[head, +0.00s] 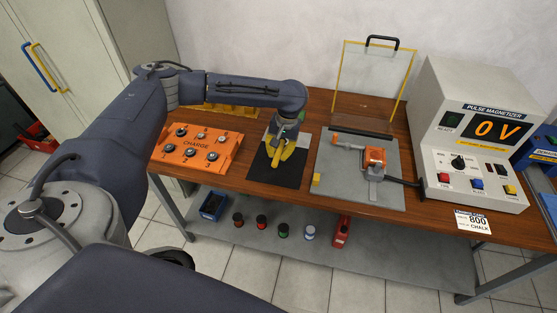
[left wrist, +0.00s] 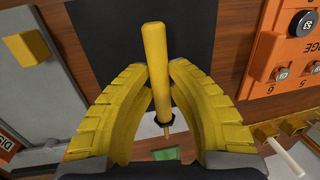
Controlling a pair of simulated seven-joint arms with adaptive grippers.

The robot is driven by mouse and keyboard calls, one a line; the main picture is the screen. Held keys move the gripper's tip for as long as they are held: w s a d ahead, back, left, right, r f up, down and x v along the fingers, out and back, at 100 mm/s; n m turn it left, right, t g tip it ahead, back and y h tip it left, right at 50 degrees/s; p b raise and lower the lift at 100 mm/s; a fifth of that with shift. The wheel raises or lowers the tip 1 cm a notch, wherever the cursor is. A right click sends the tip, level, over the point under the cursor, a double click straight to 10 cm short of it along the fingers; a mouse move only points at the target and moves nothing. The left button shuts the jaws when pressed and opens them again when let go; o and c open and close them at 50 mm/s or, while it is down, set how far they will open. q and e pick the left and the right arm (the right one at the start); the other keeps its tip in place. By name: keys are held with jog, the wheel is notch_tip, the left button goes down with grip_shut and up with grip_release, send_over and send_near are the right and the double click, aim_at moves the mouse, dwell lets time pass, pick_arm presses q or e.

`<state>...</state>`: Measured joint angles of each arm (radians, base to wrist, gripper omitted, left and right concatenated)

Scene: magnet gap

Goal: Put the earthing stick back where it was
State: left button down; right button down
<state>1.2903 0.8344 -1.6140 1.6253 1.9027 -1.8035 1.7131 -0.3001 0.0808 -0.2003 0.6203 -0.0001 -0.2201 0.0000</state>
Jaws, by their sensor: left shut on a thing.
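The earthing stick shows in the left wrist view as a yellow rod (left wrist: 155,45) with a black collar and a thin brass-coloured tip. My left gripper (left wrist: 160,78) has its yellow ribbed fingers shut on the rod, one on each side. In the head view my left gripper (head: 281,156) is over the black mat (head: 270,174), and the stick is hard to tell from the yellow fingers. I cannot tell whether the stick touches the mat. My right gripper is not in view.
The orange CHARGE board (head: 197,147) lies left of the mat. A yellow rack (head: 230,110) is partly hidden behind my arm. Right of the mat are a grey plate (head: 338,190) with an orange clamp (head: 374,157), a raised clear guard (head: 372,80) and the magnetizer (head: 480,130) reading 0 V.

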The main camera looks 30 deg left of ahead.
aim_at(279, 165)
pick_arm(q)
jog(key=shift+f, duration=2)
jog(key=shift+f, duration=0.1)
jog(key=c, duration=1.4)
grip_release()
jog(key=shift+o, duration=0.2)
notch_tip(279, 165, up, 12)
jog(key=w+d, duration=0.1)
jog(key=shift+d, duration=0.3)
